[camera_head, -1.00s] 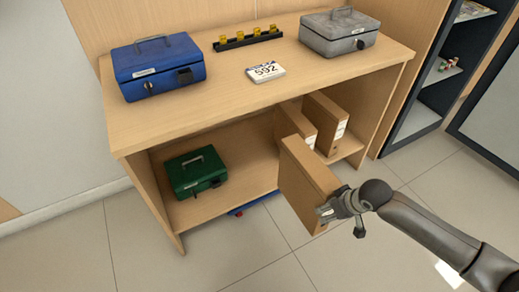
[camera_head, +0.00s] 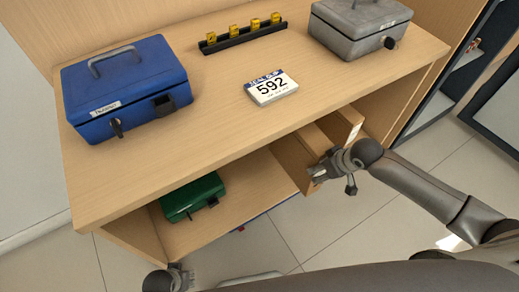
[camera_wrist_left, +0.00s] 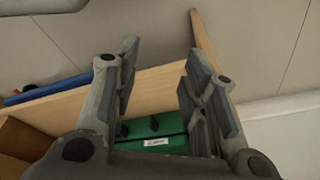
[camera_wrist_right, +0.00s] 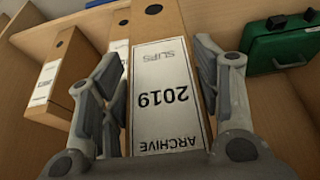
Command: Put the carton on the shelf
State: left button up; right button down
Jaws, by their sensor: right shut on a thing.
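The carton (camera_head: 293,166) is a brown archive box, upright under the counter top in the head view. Its end label reads "ARCHIVE 2019 SLIPS" in the right wrist view (camera_wrist_right: 165,95). My right gripper (camera_head: 318,174) is shut on this end, one finger on each side. The shelf (camera_head: 240,204) is the low wooden board under the counter. The carton is at or over its right part; its bottom contact is hidden. My left gripper (camera_wrist_left: 157,75) is open and empty, in front of the shelf's left part; it shows at the head view's bottom edge (camera_head: 186,280).
Similar boxes (camera_wrist_right: 62,70) stand beside the carton. A green cash box (camera_head: 192,197) sits on the shelf's left part. A blue cash box (camera_head: 125,88), a grey cash box (camera_head: 360,28), a 592 number block (camera_head: 271,88) and a black stamp rack (camera_head: 243,38) stand on top.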

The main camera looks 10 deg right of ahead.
jog(key=w+a+f+b, duration=0.3)
jog(key=a+f, duration=0.3)
jog(key=w+a+f+b, duration=0.2)
jog(key=a+f, duration=0.4)
jog(key=a, duration=0.1)
jog(key=shift+w+f+b, duration=0.3)
jog(key=shift+w+b, duration=0.1)
jog(key=shift+c, duration=2.2)
grip_release()
jog(key=shift+s+f, duration=0.15)
jog(key=shift+s, duration=0.05)
pick_arm(q)
notch_tip(320, 180, up, 19)
jog(key=w+t, duration=0.1)
jog(key=shift+w+a+r, duration=0.1)
